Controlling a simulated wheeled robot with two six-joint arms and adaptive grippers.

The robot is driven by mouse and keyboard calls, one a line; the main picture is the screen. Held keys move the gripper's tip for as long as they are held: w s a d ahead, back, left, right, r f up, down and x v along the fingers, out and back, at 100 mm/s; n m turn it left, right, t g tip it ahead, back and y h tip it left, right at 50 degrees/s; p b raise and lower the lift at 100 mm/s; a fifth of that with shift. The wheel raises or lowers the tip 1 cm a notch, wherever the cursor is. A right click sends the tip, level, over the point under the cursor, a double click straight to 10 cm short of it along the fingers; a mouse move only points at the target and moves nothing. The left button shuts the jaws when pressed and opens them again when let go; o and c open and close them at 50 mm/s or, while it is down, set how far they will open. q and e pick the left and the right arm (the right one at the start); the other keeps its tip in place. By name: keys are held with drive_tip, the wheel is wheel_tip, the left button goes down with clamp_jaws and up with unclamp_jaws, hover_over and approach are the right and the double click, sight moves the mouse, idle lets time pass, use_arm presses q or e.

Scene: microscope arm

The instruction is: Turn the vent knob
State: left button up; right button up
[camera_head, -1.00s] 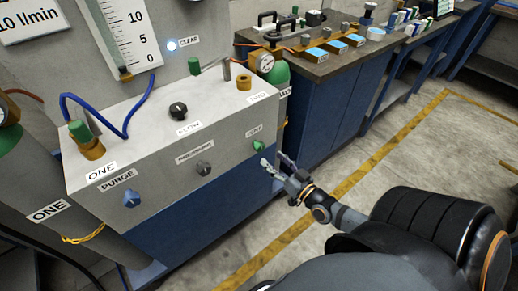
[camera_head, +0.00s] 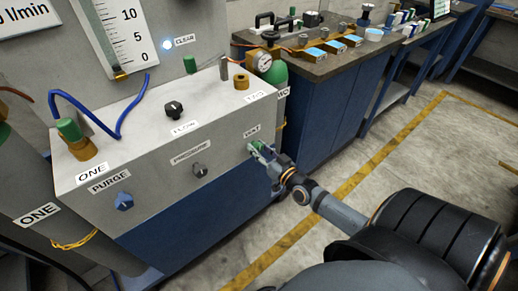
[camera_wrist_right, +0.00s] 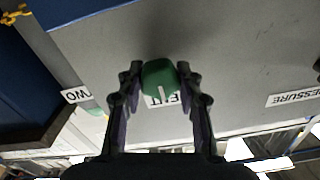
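The green vent knob (camera_head: 254,147) sits at the right end of the grey panel's front face, under its label. In the right wrist view the knob (camera_wrist_right: 159,78) lies between my right gripper's two fingertips (camera_wrist_right: 160,72), one on each side. The fingertips are very close to the knob's sides; I cannot tell if they press on it. The knob's pale pointer line points toward the bottom of that view, over the partly hidden label. In the head view my right gripper (camera_head: 264,152) is at the knob and partly covers it. My left gripper is not in view.
The same panel carries a grey pressure knob (camera_head: 199,170), a blue purge knob (camera_head: 124,201) and a black flow knob (camera_head: 174,109) on top. A gauge (camera_head: 262,62) and green cylinder stand behind its right end. The floor (camera_head: 420,150) to the right is clear.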

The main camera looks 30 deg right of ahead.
drive_tip(key=c, duration=0.4)
